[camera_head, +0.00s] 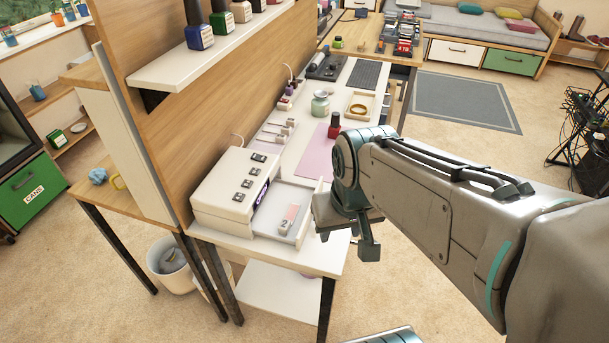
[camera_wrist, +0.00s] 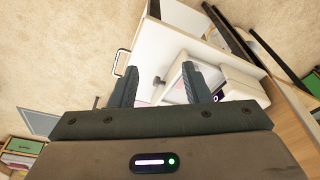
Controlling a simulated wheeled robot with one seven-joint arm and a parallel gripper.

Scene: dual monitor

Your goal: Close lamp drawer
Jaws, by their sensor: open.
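A white nail lamp box (camera_head: 235,188) with several dark-labelled buttons on top sits on the near end of the desk in the head view. Its drawer (camera_head: 273,226) is pulled out to the right, with a small pink-and-white item (camera_head: 289,217) inside. My gripper (camera_head: 347,230) is beside the drawer's front end, open, pointing down; it partly covers that area, so contact cannot be told. In the wrist view my gripper (camera_wrist: 165,78) has its two fingers apart, with part of the white drawer (camera_wrist: 173,88) showing between and beyond them.
A pink mat (camera_head: 316,152), a red bottle (camera_head: 334,126) and a jar (camera_head: 320,104) stand behind the drawer on the desk. A wooden panel (camera_head: 165,115) with a bottle shelf (camera_head: 215,45) rises on the left. The floor right of the desk is open.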

